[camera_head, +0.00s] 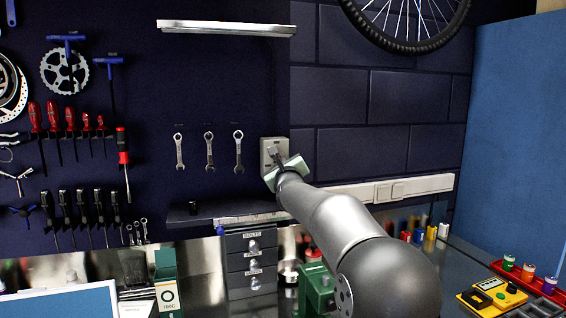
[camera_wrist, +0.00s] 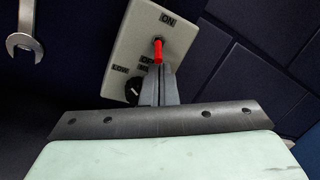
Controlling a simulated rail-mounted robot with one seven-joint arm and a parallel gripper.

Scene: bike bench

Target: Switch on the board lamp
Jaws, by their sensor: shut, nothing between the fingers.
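The board lamp (camera_head: 227,27) is a long pale fixture high on the dark tool board in the head view. Its switch box (camera_head: 272,146) is a light grey plate on the wall, partly covered by my gripper (camera_head: 277,158). In the wrist view the switch plate (camera_wrist: 135,35) has an ON label at its top, a red toggle lever (camera_wrist: 158,50), and a black knob (camera_wrist: 132,88) beside a LOW label. My gripper (camera_wrist: 158,72) is shut and empty. Its fingertips are right at the lower part of the red lever; I cannot tell whether they touch it.
Several wrenches (camera_head: 209,150) hang left of the switch box. A narrow shelf (camera_head: 222,209) juts out below it. A white socket strip (camera_head: 385,191) runs to the right. A drawer unit (camera_head: 250,262) and a yellow device (camera_head: 491,297) stand on the bench.

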